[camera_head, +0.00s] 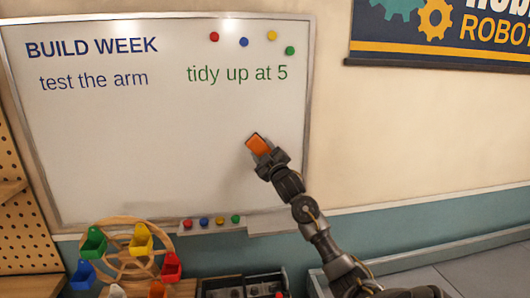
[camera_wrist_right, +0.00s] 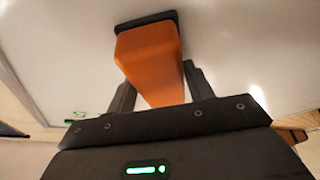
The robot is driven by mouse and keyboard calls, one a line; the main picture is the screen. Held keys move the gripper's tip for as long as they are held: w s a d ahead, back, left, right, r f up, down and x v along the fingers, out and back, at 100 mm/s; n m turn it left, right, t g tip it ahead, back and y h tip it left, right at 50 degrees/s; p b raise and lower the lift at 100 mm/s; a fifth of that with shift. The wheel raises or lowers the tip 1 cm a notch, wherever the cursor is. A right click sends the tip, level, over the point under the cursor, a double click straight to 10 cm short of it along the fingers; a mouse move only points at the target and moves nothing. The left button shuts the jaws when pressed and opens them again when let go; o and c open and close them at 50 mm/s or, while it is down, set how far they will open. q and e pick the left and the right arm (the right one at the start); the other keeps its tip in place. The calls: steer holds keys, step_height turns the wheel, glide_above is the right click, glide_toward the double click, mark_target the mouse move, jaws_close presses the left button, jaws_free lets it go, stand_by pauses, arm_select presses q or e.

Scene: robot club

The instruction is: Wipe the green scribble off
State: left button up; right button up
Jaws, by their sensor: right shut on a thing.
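The whiteboard (camera_head: 130,150) hangs on the wall. I see no separate green scribble on its bare parts; the area behind the eraser and gripper is hidden. The green marks that show are the words "tidy up at 5" (camera_head: 237,73), and a bit of green writing shows at the left in the wrist view (camera_wrist_right: 75,116). My right gripper (camera_head: 268,160) is shut on an orange eraser (camera_head: 257,145). In the wrist view the eraser (camera_wrist_right: 150,62) has its dark pad against or very close to the board; I cannot tell which. My left gripper is not in view.
Blue writing (camera_head: 92,48) is at the board's upper left. Round magnets (camera_head: 244,42) sit at its upper right, and several more are on the pen ledge (camera_head: 262,225). A wooden wheel with coloured buckets (camera_head: 128,252) stands below left. The board's lower middle is clear.

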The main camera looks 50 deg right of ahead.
steer(key=shift+w+a, duration=1)
steer(key=shift+a, duration=0.25)
steer(key=shift+a, duration=0.1)
steer(key=shift+w+a, duration=1.15)
steer(key=shift+a, duration=0.3)
steer(key=shift+w+a, duration=0.1)
steer(key=shift+w+a, duration=0.55)
steer(key=shift+a, duration=0.15)
steer(key=shift+w+a, duration=0.5)
steer(key=shift+a, duration=0.2)
steer(key=shift+s, duration=0.1)
